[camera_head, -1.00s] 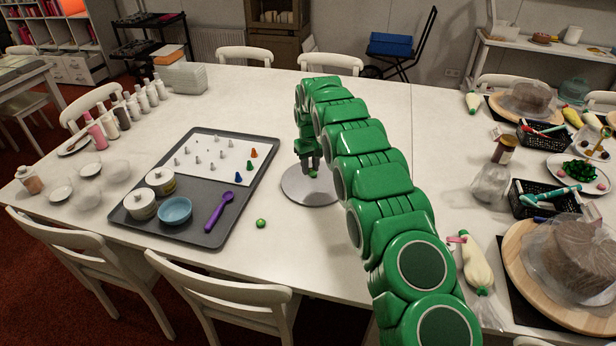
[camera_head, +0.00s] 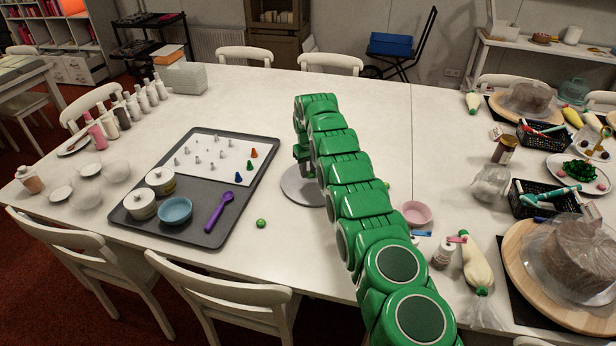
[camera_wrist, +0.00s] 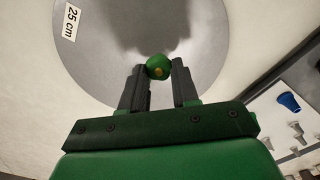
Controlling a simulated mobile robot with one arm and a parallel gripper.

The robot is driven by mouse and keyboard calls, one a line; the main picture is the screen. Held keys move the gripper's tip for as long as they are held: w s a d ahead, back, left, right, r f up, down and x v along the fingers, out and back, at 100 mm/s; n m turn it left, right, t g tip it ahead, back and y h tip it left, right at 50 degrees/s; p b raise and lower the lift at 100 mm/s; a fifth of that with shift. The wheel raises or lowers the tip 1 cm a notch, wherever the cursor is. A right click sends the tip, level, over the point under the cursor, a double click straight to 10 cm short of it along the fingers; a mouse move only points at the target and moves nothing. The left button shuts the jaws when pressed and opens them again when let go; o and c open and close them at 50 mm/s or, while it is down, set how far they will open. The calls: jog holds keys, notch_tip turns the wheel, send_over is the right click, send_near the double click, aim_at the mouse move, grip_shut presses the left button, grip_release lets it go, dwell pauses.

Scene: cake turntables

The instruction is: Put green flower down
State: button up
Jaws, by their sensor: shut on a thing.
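The green flower (camera_wrist: 158,67) is a small round green bud with a yellow spot, held between the fingertips of my gripper (camera_wrist: 159,72) in the wrist view. My gripper is shut on it. Behind it in the wrist view lies a grey round disc (camera_wrist: 105,40) with a "25 cm" label. In the head view the disc (camera_head: 295,190) lies on the white table, partly covered by my green arm. The fingertips and the flower are hidden behind my arm there. The gap between flower and disc cannot be told.
A grey tray (camera_head: 208,225) with piping nozzles, pots, a blue bowl (camera_head: 175,211) and a purple spoon stands left. A green ball (camera_head: 261,223) lies on the table in front. A pink bowl (camera_head: 416,213), bottle and cake boards stand right. The back middle of the table is clear.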

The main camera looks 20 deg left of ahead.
aim_at(308, 176)
jog(key=shift+w+f, duration=0.2)
jog(key=shift+f, duration=0.05)
jog(key=shift+a+f, duration=0.1)
jog(key=shift+f, duration=1.4)
jog(key=shift+f, duration=0.1)
jog(key=o, duration=0.7)
notch_tip(308, 176, up, 7)
jog(key=shift+f, duration=0.1)
jog(key=shift+r, duration=0.45)
